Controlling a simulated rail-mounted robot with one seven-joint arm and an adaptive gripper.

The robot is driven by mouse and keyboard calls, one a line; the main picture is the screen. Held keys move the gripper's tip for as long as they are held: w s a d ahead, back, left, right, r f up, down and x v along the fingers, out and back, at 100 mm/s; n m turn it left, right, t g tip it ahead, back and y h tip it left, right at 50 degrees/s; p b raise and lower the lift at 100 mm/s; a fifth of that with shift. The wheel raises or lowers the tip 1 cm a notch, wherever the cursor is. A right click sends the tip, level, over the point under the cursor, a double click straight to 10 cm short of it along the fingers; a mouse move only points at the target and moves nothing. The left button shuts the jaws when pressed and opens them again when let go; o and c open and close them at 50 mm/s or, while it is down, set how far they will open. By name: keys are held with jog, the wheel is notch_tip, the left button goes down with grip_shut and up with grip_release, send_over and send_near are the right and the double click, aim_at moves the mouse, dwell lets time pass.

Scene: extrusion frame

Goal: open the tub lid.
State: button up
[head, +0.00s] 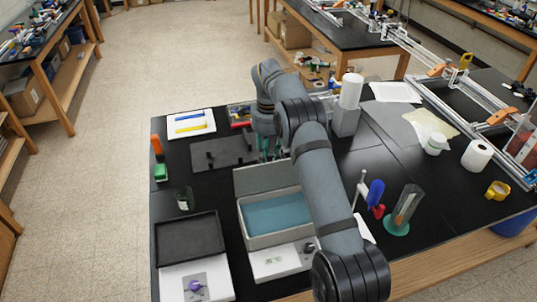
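The tub (243,224) is a light grey box with a teal inside, standing on the black bench in the middle. Its grey lid (262,179) stands raised along the tub's far edge, so the inside shows. My gripper (271,154) is just beyond the lid's top edge, pointing down. My arm covers the tub's right end and part of the lid. The fingers are small and partly hidden, so I cannot tell whether they are open or touch the lid.
A dark tray (187,238) lies left of the tub, and a dark plate (218,152) lies behind it to the left. A white bottle (351,91) stands behind to the right. A clear cylinder (405,207) on a green base and a blue-handled item (376,191) stand right of my arm.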

jog(key=shift+o, duration=0.7)
jog(key=shift+a+r, duration=0.3)
jog(key=shift+w+r, duration=0.1)
jog(key=shift+r, duration=0.05)
notch_tip(320, 180, up, 5)
jog(key=shift+w, duration=0.1)
jog(key=shift+s+d+r, duration=0.1)
jog(key=shift+s+r, duration=0.1)
jog(key=shift+r, duration=0.35)
jog(key=shift+w+d+r, duration=0.1)
jog(key=shift+d+r, duration=0.1)
jog(key=shift+r, duration=0.15)
jog(key=shift+c, duration=0.4)
